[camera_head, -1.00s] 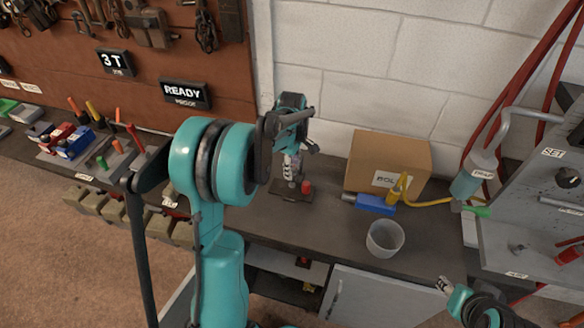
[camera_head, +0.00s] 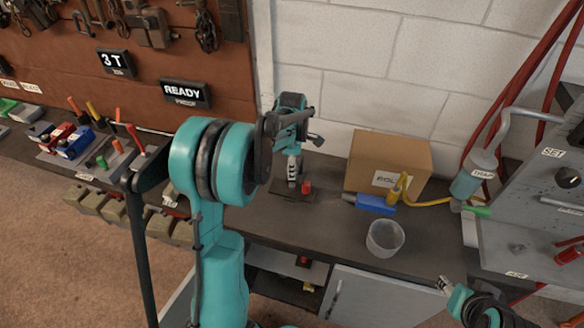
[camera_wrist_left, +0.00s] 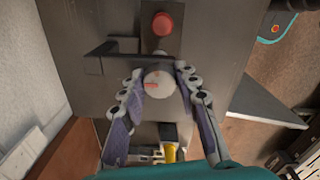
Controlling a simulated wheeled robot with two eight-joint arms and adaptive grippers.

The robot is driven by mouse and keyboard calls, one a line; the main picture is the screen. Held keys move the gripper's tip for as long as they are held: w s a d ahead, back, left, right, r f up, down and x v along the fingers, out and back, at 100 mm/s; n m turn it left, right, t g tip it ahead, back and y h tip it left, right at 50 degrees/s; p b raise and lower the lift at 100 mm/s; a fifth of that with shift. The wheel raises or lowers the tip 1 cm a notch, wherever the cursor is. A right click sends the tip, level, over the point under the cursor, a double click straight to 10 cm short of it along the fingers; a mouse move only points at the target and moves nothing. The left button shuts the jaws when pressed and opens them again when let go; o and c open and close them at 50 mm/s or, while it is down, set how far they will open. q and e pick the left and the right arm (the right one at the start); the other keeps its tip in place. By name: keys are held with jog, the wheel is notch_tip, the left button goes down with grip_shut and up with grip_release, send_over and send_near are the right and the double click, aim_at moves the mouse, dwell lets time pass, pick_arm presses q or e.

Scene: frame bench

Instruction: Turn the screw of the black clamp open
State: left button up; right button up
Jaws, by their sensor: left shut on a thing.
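In the left wrist view, the black clamp (camera_wrist_left: 112,48) shows as a dark arm and plate. Its screw has a round pale head (camera_wrist_left: 159,84) with a red mark on its left part. The fingertips of my left gripper (camera_wrist_left: 158,76) are on both sides of this head, shut on it. In the head view, my left gripper (camera_head: 294,168) points down over the dark clamp base (camera_head: 283,195); my arm and fingers hide much of the clamp. My right gripper (camera_head: 444,284) is at the lower right, away from the clamp; its jaws are too small to read.
A red knob (camera_head: 306,187) stands close beside the clamp. To the right are a cardboard box (camera_head: 392,160), a blue tool (camera_head: 375,204) and a grey cup (camera_head: 385,238). The bench between clamp and cup is clear. A grey panel (camera_head: 520,225) stands at far right.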

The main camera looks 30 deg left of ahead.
pick_arm(q)
jog(key=o, duration=1.2)
jog(key=shift+c, duration=0.2)
jog(key=shift+r, duration=0.1)
notch_tip(320, 180, up, 12)
jog(key=s+d+f+m+t+b, duration=0.2)
jog(key=s+d+m, duration=0.5)
jog(key=m, duration=0.5)
jog(key=s+d+f+m+t+b, duration=0.3)
jog(key=s+d+f+m+t, duration=0.2)
jog(key=s+d+m, duration=0.3)
jog(key=s+f+m, duration=0.1)
jog(key=s+m, duration=0.2)
jog(key=s, duration=0.1)
jog(key=shift+d+m, duration=0.25)
jog(key=shift+m, duration=0.15)
